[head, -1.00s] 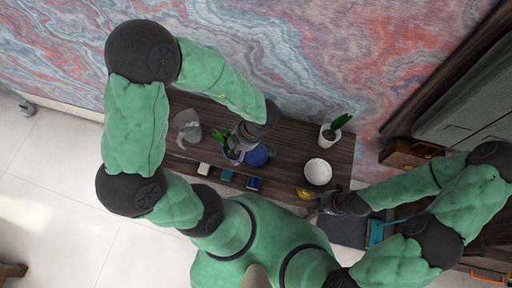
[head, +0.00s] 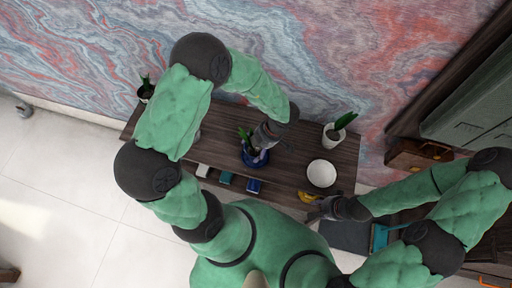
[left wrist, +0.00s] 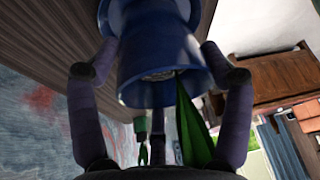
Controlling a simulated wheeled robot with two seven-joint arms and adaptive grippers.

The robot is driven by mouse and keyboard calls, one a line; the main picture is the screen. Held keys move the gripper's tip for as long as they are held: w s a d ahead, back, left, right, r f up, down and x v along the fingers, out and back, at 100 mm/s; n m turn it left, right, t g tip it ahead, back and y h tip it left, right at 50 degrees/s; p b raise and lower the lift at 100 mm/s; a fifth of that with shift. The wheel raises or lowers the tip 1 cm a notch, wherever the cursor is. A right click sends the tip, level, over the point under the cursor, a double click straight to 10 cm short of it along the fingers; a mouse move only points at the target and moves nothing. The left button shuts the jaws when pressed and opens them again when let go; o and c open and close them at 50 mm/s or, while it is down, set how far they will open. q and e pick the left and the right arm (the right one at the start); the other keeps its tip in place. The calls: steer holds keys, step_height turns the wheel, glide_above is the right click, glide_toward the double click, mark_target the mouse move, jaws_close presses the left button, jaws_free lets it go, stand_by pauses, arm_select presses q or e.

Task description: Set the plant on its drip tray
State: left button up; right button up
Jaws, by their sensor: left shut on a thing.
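The plant (head: 244,134) has green leaves and stands in a blue pot, which shows large in the left wrist view (left wrist: 165,62). My left gripper (head: 262,144) is shut on this pot, with its fingers on both sides. In the head view the pot is over the blue drip tray (head: 259,163), whose rim shows below it. In the left wrist view a wider blue edge (left wrist: 150,10) shows at the pot's base end. I cannot tell whether pot and tray touch. My right gripper (head: 325,209) is low near the desk's front right; its fingers are too small to read.
A white dish (head: 321,173) and a white-potted plant (head: 334,133) stand to the right on the dark desk (head: 290,155). Small white (head: 203,171), teal (head: 225,178) and blue (head: 254,186) blocks line the front. A yellow object (head: 307,196) is beside my right gripper.

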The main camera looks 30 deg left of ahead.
stand_by(0.3)
arm_select(q)
steer(key=o, duration=1.6)
steer(key=p+v, duration=0.4)
steer(key=v, duration=0.8)
steer(key=shift+r, duration=0.15)
